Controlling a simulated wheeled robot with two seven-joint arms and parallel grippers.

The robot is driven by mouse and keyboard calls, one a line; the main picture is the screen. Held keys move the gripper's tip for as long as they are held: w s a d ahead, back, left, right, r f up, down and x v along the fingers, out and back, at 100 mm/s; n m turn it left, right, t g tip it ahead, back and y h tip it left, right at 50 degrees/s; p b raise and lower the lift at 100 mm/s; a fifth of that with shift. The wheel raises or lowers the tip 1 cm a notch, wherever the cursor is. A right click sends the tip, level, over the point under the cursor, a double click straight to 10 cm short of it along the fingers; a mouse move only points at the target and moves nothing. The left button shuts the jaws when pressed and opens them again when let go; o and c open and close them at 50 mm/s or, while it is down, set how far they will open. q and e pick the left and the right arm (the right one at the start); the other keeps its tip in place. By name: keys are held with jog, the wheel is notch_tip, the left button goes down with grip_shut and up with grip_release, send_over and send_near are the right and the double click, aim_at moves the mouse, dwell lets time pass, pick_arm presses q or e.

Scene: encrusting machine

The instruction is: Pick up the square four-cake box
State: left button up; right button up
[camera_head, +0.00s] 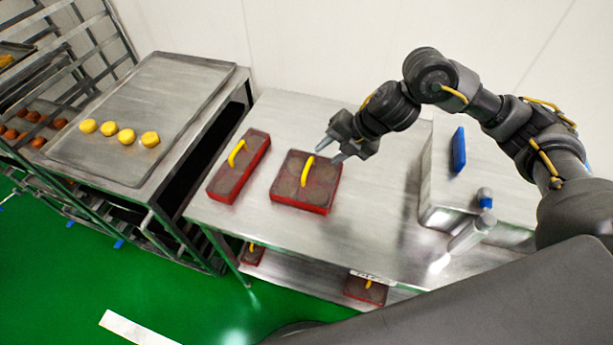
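The square four-cake box (287,193) is red-sided with a brownish top and a yellow handle (307,170). It lies flat on the metal table, right of a narrow red box. My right gripper (328,153) comes in from the right, just above and beside the square box's right back corner, close to the yellow handle. Its two fingers are apart and nothing shows between them. I cannot tell whether a finger touches the box. My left gripper is not in view.
A narrow red box (226,187) with a yellow handle lies left of the square box on the metal table (245,222). More red boxes sit on the lower shelf. A tray (180,85) with yellow cakes and a rack stand left. A metal machine (440,185) stands right.

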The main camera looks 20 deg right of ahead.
aim_at(309, 165)
jog(key=shift+x, duration=1.15)
jog(key=shift+w+f, duration=0.25)
jog(key=shift+a+f, duration=0.1)
jog(key=p+x, duration=0.1)
jog(key=x, duration=0.4)
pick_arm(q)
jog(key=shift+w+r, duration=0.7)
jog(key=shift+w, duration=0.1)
pick_arm(e)
jog(key=shift+c, duration=0.5)
grip_shut()
